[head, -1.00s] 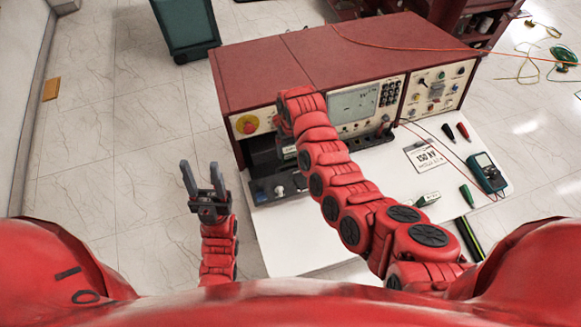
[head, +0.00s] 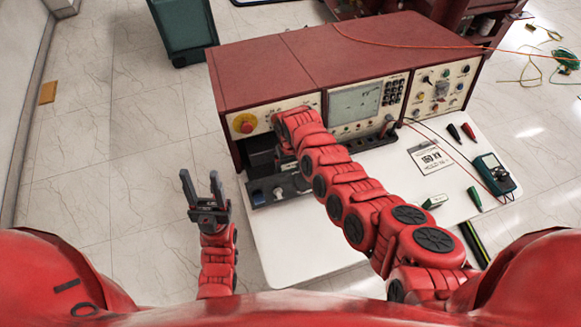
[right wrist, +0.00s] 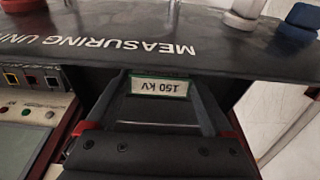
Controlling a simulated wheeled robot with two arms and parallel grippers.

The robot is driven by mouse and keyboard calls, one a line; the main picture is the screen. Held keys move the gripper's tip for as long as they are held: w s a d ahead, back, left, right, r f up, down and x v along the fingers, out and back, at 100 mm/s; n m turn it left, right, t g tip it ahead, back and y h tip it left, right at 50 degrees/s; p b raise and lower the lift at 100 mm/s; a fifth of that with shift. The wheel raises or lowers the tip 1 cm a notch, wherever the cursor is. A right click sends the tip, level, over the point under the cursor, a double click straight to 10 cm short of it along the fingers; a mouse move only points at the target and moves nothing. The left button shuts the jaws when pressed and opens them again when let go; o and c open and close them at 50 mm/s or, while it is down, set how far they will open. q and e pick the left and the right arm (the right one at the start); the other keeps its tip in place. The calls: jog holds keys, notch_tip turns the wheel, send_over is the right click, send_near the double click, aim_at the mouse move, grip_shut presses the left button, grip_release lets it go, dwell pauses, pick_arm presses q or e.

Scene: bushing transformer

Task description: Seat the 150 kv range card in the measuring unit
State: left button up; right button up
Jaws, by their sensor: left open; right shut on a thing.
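In the right wrist view the 150 kV range card (right wrist: 160,86), with a green-edged white label reading upside down, sits between the fingers of my right gripper (right wrist: 158,100), which is shut on it. The dark measuring unit (right wrist: 215,40), with its name in white letters, lies just beyond the card. I cannot tell whether the card is inside a slot. In the head view the measuring unit's dark front (head: 278,190) shows at the console's lower left; my right arm hides the right gripper and card. My left gripper (head: 200,178) is open and empty, left of the table.
The red console (head: 290,65) stands at the table's back. On the white table (head: 290,250) are a printed sheet (head: 430,157), a multimeter (head: 491,173), a small labelled piece (head: 434,201) and coloured probes. A green bin (head: 182,30) stands behind, on the floor.

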aim_at(290, 166)
jog(key=shift+f, duration=0.2)
jog(key=o, duration=1.2)
jog(key=shift+r, duration=0.1)
jog(key=shift+c, duration=0.2)
jog(key=shift+r, duration=0.25)
jog(key=shift+w+a+r, duration=0.1)
jog(key=shift+r, duration=0.05)
notch_tip(290, 166, up, 12)
jog(key=b, duration=0.2)
jog(key=shift+f, duration=0.2)
jog(key=shift+f, duration=0.1)
